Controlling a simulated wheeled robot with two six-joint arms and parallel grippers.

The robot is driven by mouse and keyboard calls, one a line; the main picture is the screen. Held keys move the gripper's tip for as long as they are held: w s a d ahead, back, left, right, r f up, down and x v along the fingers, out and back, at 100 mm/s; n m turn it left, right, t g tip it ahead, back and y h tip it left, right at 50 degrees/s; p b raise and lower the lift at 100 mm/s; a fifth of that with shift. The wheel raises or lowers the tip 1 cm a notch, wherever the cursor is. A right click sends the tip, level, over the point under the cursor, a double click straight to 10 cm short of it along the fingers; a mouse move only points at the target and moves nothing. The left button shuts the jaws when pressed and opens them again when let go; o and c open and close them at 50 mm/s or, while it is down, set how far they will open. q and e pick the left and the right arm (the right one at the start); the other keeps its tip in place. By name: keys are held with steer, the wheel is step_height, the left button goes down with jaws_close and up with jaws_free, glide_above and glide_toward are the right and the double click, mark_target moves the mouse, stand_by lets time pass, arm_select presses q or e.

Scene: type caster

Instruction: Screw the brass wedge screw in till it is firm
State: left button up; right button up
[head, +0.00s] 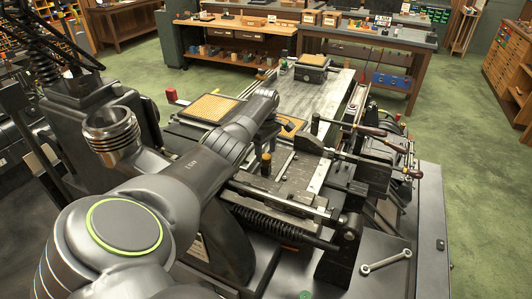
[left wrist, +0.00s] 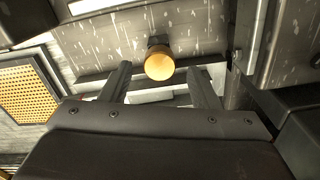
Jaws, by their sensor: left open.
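The brass wedge screw shows in the left wrist view as a round, smooth brass head (left wrist: 160,65) in front of a dark fitting on a worn grey metal face. My left gripper (left wrist: 160,72) is open, with one finger on each side of the brass head in the picture. I see gaps between the head and both fingers, and nothing is held. In the head view my left gripper (head: 268,133) is over the casting machine, partly hidden by my own wrist. I cannot make out the screw for sure there. My right gripper is not in view.
A tray with a yellow gridded face (head: 207,107) lies left of my gripper. A dark post with a brass-coloured top (head: 266,164) stands close in front. Metal bars and levers (head: 365,130) crowd the right side. A wrench (head: 386,260) lies front right.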

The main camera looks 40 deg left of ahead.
arm_select(q)
steer(key=shift+f, duration=1)
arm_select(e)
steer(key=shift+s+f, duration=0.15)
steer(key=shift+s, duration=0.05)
arm_select(q)
steer(key=shift+c, duration=0.5)
steer(key=c, duration=0.9)
steer(key=shift+o, duration=0.2)
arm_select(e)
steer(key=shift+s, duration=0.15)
arm_select(q)
steer(key=shift+m, duration=0.4)
